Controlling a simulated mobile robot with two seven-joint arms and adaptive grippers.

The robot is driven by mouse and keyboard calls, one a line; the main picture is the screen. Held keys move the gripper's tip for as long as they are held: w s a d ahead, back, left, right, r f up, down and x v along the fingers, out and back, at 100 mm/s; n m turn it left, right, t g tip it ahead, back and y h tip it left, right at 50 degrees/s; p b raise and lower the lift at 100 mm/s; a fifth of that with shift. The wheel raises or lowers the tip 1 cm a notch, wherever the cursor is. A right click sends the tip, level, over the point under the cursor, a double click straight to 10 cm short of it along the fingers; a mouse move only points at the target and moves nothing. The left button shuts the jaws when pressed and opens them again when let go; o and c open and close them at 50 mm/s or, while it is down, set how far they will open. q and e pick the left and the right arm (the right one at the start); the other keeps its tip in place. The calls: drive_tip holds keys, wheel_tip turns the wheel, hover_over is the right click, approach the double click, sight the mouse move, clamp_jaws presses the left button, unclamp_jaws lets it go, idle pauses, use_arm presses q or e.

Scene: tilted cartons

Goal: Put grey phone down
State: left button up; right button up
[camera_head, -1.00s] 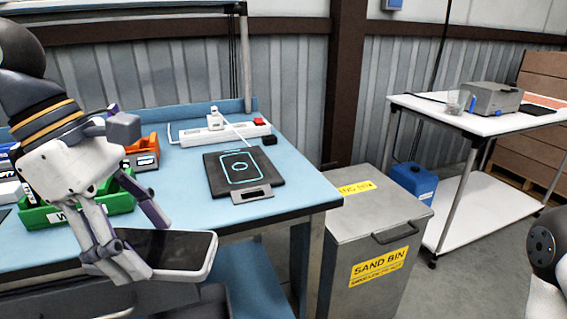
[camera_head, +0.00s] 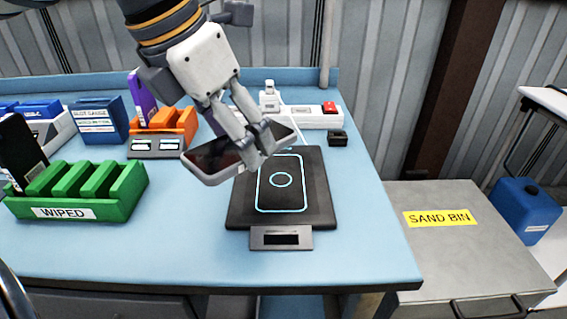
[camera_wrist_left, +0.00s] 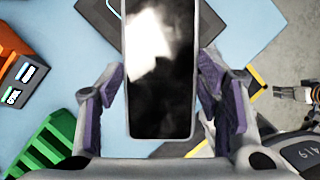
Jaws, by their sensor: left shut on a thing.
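My left gripper (camera_head: 250,140) is shut on the grey phone (camera_head: 208,160), a slab with a dark glossy screen and a pale grey edge. The phone is tilted and held above the blue table, over the upper left part of a black pad (camera_head: 318,205). The pad carries a cyan phone-shaped outline with a circle, partly hidden by phone and fingers. In the left wrist view the phone (camera_wrist_left: 160,100) lies between the purple finger pads, screen towards the camera. My right gripper does not show in the head view; a gripper at the right edge of the wrist view (camera_wrist_left: 293,93) seems to be it, its jaws unclear.
A green rack (camera_head: 110,205) marked WIPED stands left of the pad, with a dark phone in its left end. An orange rack (camera_head: 180,122) holds a purple phone. A power strip (camera_head: 310,117) is behind the pad. Blue table is bare in front of the pad.

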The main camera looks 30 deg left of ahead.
use_arm(q)
approach(283, 178)
drive_tip(key=shift+w+d+f, duration=0.25)
drive_tip(key=shift+w+f, duration=0.35)
drive_tip(key=shift+f, duration=0.15)
drive_tip(key=shift+s+x, duration=0.15)
drive_tip(key=shift+x, duration=0.9)
drive_tip(key=shift+s+x, duration=0.1)
drive_tip(key=shift+x, duration=0.95)
drive_tip(key=shift+a+f, duration=0.15)
drive_tip(key=shift+f, duration=0.05)
drive_tip(key=o, duration=1.4)
drive_tip(key=shift+o, duration=0.2)
drive_tip(key=v, duration=1.2)
drive_tip(key=shift+r, duration=0.1)
